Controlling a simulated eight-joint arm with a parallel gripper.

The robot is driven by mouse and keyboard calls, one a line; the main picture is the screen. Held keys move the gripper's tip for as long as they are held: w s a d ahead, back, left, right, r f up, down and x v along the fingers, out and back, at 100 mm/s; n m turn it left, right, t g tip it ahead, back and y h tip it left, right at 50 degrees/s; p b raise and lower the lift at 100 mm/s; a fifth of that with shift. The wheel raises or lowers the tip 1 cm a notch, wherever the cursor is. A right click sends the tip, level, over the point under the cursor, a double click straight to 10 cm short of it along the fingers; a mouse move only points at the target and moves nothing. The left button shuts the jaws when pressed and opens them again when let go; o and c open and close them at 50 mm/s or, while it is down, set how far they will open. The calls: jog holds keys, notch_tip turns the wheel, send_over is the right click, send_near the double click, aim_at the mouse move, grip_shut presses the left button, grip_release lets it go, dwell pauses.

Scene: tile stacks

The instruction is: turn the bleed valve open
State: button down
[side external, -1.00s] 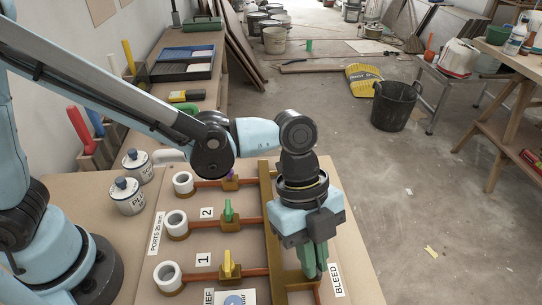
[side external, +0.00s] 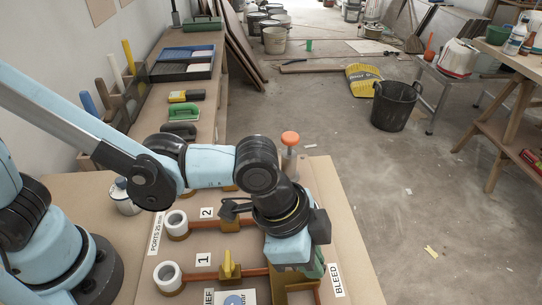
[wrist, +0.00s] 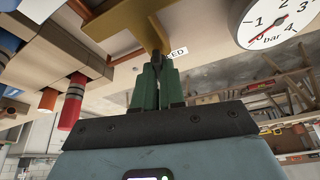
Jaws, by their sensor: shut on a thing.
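My gripper (wrist: 157,88) has its two green fingers closed together on a small dark part, the bleed valve (wrist: 157,60), just below a brass-coloured fitting in the wrist view. The BLEED label (wrist: 178,53) is right beside the fingertips. In the side view my gripper (side external: 313,270) is low over the brass manifold, left of the BLEED label (side external: 336,281), and tilted. My wrist and fingers hide the bleed valve there, so its turn angle cannot be told.
A yellow valve handle (side external: 229,266) and white ports (side external: 168,276) are left of my gripper. A pressure gauge (wrist: 280,22) is close at the upper right in the wrist view. An orange-topped post (side external: 290,142) stands behind my wrist. The board right of the BLEED label is clear.

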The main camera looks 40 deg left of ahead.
jog(key=shift+s+n+t+y, duration=0.1)
jog(key=shift+n+t+y, duration=0.3)
jog(key=shift+n, duration=1.1)
jog(key=c, duration=1.2)
grip_release()
jog(key=shift+v, duration=6)
